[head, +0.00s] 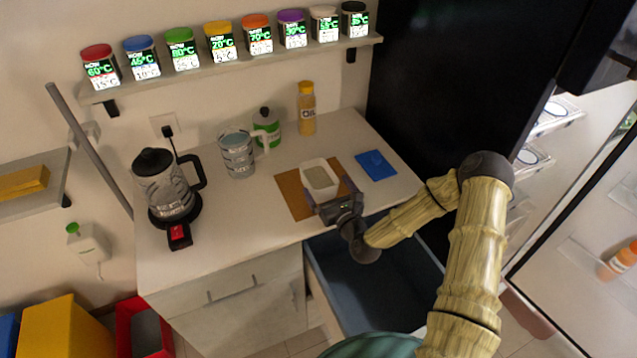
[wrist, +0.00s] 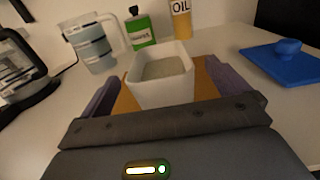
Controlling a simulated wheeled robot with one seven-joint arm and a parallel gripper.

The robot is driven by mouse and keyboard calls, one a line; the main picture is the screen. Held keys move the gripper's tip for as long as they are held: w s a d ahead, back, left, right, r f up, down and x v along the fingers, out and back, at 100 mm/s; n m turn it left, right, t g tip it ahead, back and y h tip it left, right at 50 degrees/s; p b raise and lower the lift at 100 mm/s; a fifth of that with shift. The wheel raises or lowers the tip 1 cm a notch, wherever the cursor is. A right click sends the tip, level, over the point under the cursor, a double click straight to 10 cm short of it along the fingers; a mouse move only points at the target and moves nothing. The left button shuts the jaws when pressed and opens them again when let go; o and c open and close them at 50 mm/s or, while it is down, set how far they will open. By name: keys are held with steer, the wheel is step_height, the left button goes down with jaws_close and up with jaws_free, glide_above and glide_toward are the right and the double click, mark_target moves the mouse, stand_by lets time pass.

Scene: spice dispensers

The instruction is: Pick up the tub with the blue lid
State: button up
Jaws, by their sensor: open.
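A white open tub (head: 320,180) with greyish contents stands on a brown board on the counter. It also shows in the wrist view (wrist: 160,86). A blue lid (head: 376,165) with a knob lies flat on the counter to the right of the tub, apart from it; it is at the right in the wrist view (wrist: 284,60). On the shelf, a jar with a blue lid (head: 141,57) stands between the red-lidded and green-lidded jars. My gripper (head: 334,196) is open at the front of the white tub, its fingers on either side of it. Whether they touch it I cannot tell.
The brown board (head: 291,194) lies under the tub. A kettle (head: 165,186), a glass pitcher (head: 238,155), a green-labelled bottle (head: 266,127) and an oil bottle (head: 306,110) stand behind and left. An open drawer (head: 345,290) lies below my arm. The front left counter is clear.

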mark_target(321, 178)
steer(key=p+x, duration=0.1)
steer(key=x, duration=0.4)
stand_by(0.4)
steer(key=c, duration=1.2)
steer(key=shift+r, duration=0.15)
step_height(321, 178, up, 10)
steer(key=shift+b, duration=0.35)
